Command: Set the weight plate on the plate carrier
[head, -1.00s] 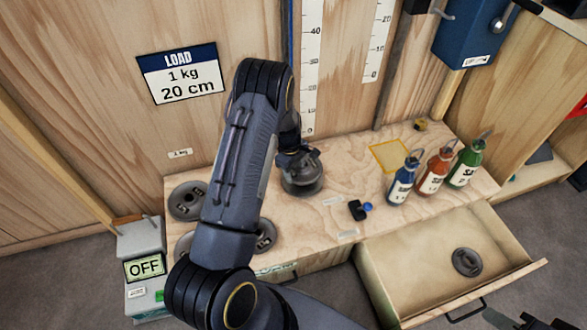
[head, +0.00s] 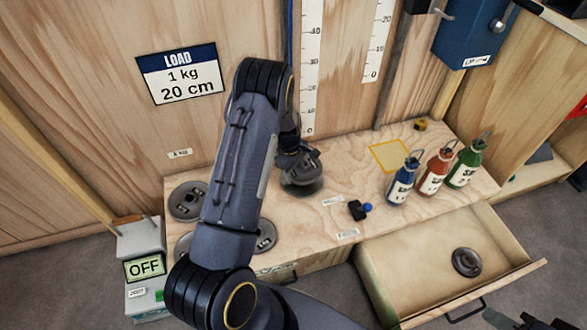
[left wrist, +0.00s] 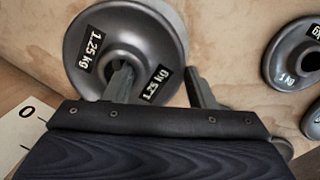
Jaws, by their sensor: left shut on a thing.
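My left gripper (head: 297,156) is shut on the edge of a dark grey weight plate (head: 303,165). In the left wrist view the plate (left wrist: 135,32) carries 1.25 kg labels; one finger lies over its face and the other is outside its rim. The plate is over a dark round thing (head: 303,190) on the bench, perhaps the plate carrier; the arm and plate hide most of it, and I cannot tell whether they touch. Dark parts at the bottom right of the head view may be my right gripper (head: 525,321); its fingers are not clear.
Other plates (head: 188,201) lie on the left of the wooden bench (head: 345,205), partly behind my arm. Blue, red and green bottles (head: 434,172) stand at the right. An open drawer (head: 410,282) sticks out in front, with one plate (head: 466,262) inside.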

